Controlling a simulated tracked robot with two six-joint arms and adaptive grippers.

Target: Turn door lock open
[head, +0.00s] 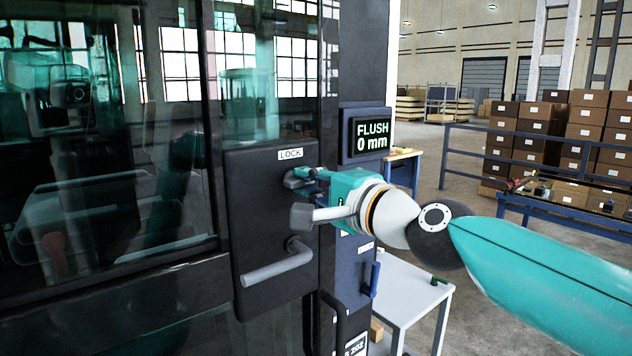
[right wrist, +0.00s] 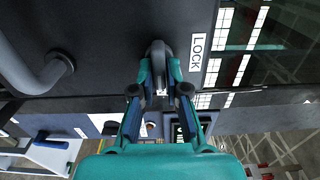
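The dark door lock plate (head: 245,220) carries a white label reading LOCK (head: 290,153). My right gripper (head: 298,178) reaches in from the right to the plate just below that label. In the right wrist view, the grey lock knob (right wrist: 158,52) stands between the two fingertips of my right gripper (right wrist: 160,72). The fingers are drawn in against its two sides. In the head view the gripper hides most of the knob. A grey lever handle (head: 275,268) sits lower on the plate, apart from the gripper. My left gripper is out of view.
A display (head: 371,136) reading FLUSH 0 mm is mounted right of the door. Dark glass (head: 110,180) fills the left and shows reflections. A white table (head: 415,290) stands below my right arm. Stacked boxes (head: 590,120) and a blue railing (head: 470,150) are farther back.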

